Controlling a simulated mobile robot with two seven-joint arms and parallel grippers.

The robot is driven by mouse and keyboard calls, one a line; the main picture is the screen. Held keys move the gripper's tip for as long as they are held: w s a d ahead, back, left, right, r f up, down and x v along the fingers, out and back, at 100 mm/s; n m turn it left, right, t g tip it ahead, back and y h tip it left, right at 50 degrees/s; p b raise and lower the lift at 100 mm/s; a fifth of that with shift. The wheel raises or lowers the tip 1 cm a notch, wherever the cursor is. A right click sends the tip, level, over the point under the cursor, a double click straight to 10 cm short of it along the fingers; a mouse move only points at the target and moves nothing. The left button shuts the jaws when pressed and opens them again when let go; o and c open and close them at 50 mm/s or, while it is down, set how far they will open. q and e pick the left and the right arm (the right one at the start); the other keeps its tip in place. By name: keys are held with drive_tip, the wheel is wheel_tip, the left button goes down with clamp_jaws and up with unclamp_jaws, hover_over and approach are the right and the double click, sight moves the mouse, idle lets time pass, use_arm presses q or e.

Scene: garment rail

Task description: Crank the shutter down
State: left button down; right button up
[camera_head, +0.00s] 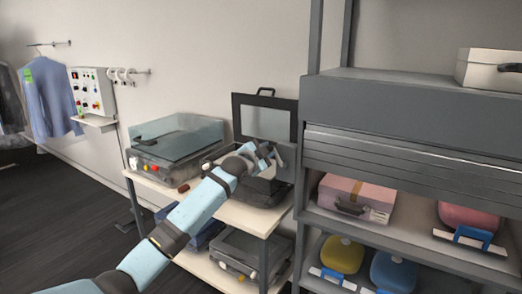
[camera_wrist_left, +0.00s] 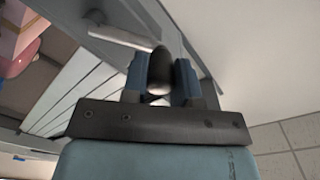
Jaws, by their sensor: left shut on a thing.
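The grey slatted shutter (camera_head: 410,158) hangs a short way below its housing (camera_head: 400,108) on the shelf unit at the right; the shelves below it are uncovered. Its pale slats also show in the left wrist view (camera_wrist_left: 78,92). My left gripper (camera_head: 270,153) is at the left side of the unit. In the left wrist view my gripper (camera_wrist_left: 160,80) is shut on the dark crank knob (camera_wrist_left: 159,62), which stands between its two blue fingers. A grey crank arm (camera_wrist_left: 118,37) runs from near the knob toward the upper left. My right gripper is not in view.
A pink case (camera_head: 355,198) and a pink rounded object (camera_head: 468,217) sit on the shelf below the shutter. A bench (camera_head: 240,216) with a clear-lidded device (camera_head: 175,140) and an open-lidded case (camera_head: 265,122) stands left of the unit. Dark floor is clear at lower left.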

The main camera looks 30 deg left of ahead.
use_arm(q)
drive_tip(key=d+m+p, duration=0.1)
drive_tip(key=m, duration=0.1)
drive_tip(key=d+r+m+p, duration=0.1)
drive_tip(key=shift+s+d+r+m+p, duration=0.1)
drive_tip(key=shift+d+r+m+p, duration=0.1)
drive_tip(key=shift+m+p, duration=0.2)
drive_tip(key=d+m+p, duration=0.1)
drive_tip(key=m, duration=0.1)
drive_tip(key=d+f+m+p, duration=0.1)
drive_tip(key=d+m, duration=0.1)
drive_tip(key=m, duration=0.1)
drive_tip(key=d+m+p, duration=0.2)
drive_tip(key=m, duration=0.1)
drive_tip(key=shift+s+d+f+y, duration=0.2)
drive_tip(key=shift+d+y, duration=0.05)
drive_tip(key=shift+y, duration=0.05)
drive_tip(key=c, duration=0.9)
unclamp_jaws()
